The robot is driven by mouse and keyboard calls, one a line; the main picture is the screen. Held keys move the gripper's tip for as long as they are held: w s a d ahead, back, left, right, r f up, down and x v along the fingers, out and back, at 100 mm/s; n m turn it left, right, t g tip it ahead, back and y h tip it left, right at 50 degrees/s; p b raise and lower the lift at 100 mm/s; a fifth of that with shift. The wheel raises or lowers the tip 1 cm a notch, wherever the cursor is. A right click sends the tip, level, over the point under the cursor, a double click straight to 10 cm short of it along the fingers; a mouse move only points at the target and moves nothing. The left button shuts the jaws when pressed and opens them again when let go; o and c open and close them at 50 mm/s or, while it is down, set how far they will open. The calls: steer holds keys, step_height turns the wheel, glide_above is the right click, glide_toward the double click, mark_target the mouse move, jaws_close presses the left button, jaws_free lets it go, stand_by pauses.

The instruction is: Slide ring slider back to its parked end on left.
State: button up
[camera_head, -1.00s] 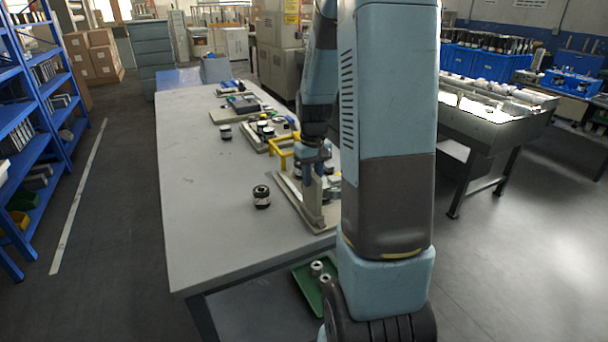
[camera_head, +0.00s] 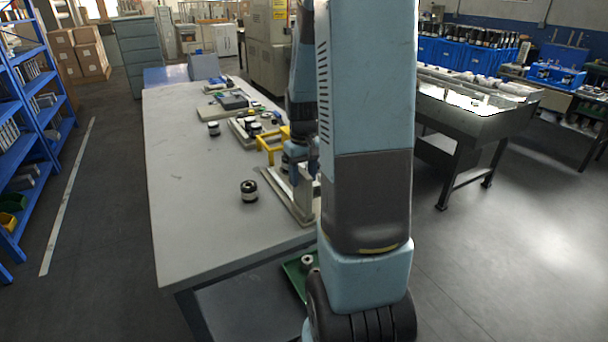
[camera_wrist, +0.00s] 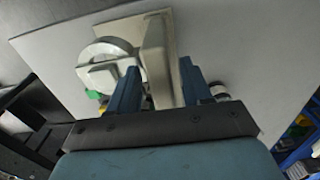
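A fixture with a flat beige base plate (camera_head: 289,207) and a grey metal upright stands near the table's right edge. My gripper (camera_head: 298,166) is at this upright in the head view, partly hidden by my arm. In the wrist view my gripper's two blue fingers (camera_wrist: 157,82) stand apart, on either side of the upright (camera_wrist: 155,55). A round pale ring-like part (camera_wrist: 103,50) with a grey bar across it is just left of the fingers. I cannot pick out the ring slider surely, nor see whether a finger touches the fixture.
A black and white roll (camera_head: 249,190) stands alone on the grey table (camera_head: 180,190). A yellow frame (camera_head: 270,145) and more fixtures are behind the gripper. A green tray (camera_head: 292,277) is low by the front corner. The table's left side is clear.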

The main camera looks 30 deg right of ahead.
step_height(320, 180, up, 14)
stand_by(0.7)
steer(key=shift+f, duration=0.1)
stand_by(0.3)
steer(key=s+a+r+t, duration=0.2)
steer(key=s+a+r, duration=0.2)
steer(key=s+a, duration=0.4)
steer(key=s+a+r+n+t, duration=0.1)
steer(key=s+a+r+t, duration=0.2)
steer(key=s+a, duration=0.5)
steer(key=shift+s+a+r+t, duration=0.3)
steer(key=shift+s+r, duration=0.05)
steer(key=shift+s, duration=0.2)
stand_by(0.5)
